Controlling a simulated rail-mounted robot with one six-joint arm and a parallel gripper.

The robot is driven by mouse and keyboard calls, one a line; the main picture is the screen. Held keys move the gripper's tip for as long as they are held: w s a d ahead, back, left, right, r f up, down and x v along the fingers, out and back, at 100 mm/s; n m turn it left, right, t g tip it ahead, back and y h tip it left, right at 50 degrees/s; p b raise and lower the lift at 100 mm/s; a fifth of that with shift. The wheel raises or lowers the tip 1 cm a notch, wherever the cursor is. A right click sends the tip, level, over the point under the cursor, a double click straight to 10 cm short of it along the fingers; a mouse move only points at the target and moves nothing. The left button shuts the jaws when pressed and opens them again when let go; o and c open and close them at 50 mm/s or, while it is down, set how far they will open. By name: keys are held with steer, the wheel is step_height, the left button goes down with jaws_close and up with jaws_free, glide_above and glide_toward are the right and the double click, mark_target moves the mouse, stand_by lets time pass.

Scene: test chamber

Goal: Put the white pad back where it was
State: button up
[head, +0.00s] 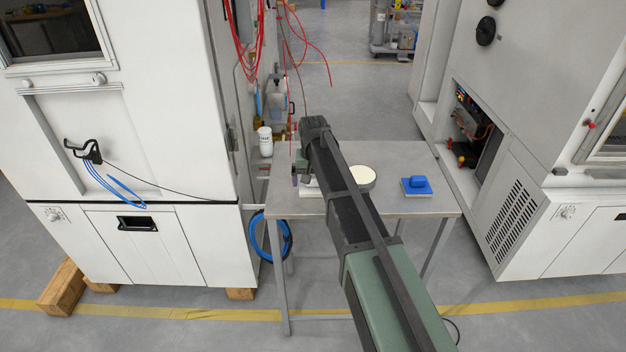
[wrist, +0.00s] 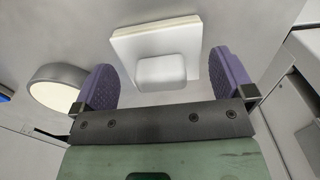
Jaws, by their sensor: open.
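The white pad (wrist: 150,35) has a square base and a raised white grip block (wrist: 161,72). It lies on the grey table. In the head view only a small pale part of the pad (head: 308,192) shows, beside my arm, which hides the rest. My gripper (wrist: 162,62) is open and empty, with its two purple fingers apart. In the wrist view the grip block shows between the fingers, with a gap on each side. In the head view my gripper (head: 298,168) is over the left part of the table.
A round grey dish with a pale top (head: 362,176) stands right of my gripper on the table (head: 400,158). A blue pad with a handle (head: 417,186) lies further right. White cabinets flank both sides.

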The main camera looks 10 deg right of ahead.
mark_target(313, 178)
step_height(313, 178, up, 11)
steer(key=p, duration=1)
steer(key=s+n, duration=0.2)
steer(key=s, duration=2.4)
steer(key=shift+s+f+b, duration=0.15)
steer(key=shift+s+b, duration=0.15)
